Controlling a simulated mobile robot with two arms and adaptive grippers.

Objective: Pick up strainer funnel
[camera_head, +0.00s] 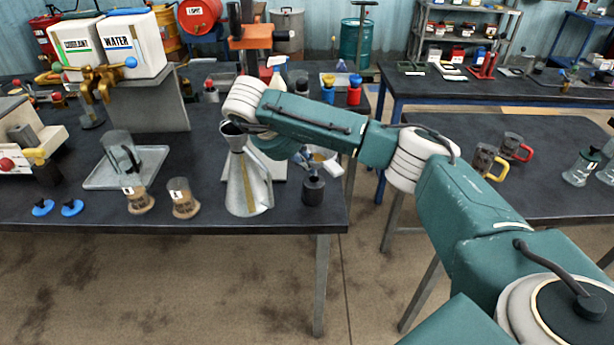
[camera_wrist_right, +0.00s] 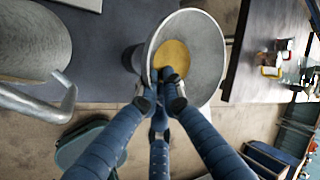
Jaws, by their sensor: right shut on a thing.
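The strainer funnel (camera_wrist_right: 205,45) is a grey metal cone with a yellow mesh (camera_wrist_right: 175,58) inside. In the wrist view my right gripper (camera_wrist_right: 161,88) is shut on its near rim, with fingertips at the mesh's lower edge. There the right gripper (camera_head: 303,158) is mostly hidden by my arm. Whether the funnel is clear of the things below it I cannot tell. My left gripper is not in view.
A tall metal jug (camera_head: 240,185) stands close left of the funnel; its handle (camera_wrist_right: 50,105) shows in the wrist view. A dark canister (camera_head: 313,190) stands just below the funnel. A gap of floor separates the workbench from the right table (camera_head: 540,195), which holds mugs.

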